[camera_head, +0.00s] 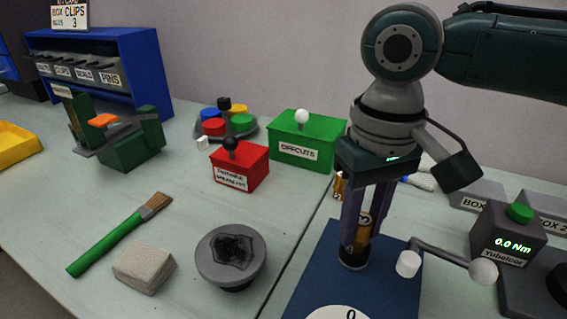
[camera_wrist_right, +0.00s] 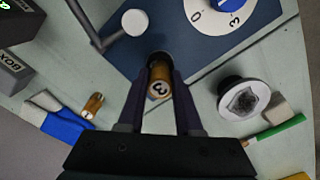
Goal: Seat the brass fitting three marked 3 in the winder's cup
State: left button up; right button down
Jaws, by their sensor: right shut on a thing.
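The brass fitting three (camera_head: 363,230), with a dark 3 on a pale label, is upright between the fingers of my right gripper (camera_head: 357,228). It also shows in the right wrist view (camera_wrist_right: 160,84), with the gripper's fingers (camera_wrist_right: 159,100) closed on its two sides. The winder's blue base (camera_head: 305,290) bears the dark round cup (camera_head: 354,264) directly below the fitting. The fitting's lower end is at the cup's mouth; I cannot tell how deep it sits. My left gripper is not in view.
The winder's crank (camera_head: 445,258) with a white knob stands close right of the cup. Another brass fitting (camera_wrist_right: 93,103) lies apart. A torque display (camera_head: 508,240) reads 0.0 Nm. A grey round stand (camera_head: 231,280), sponge block (camera_head: 144,268), brush (camera_head: 110,240) and red box (camera_head: 240,178) stand left.

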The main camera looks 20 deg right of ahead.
jog(key=shift+f, duration=0.55)
jog(key=shift+f, duration=0.1)
jog(key=c, duration=0.6)
grip_release()
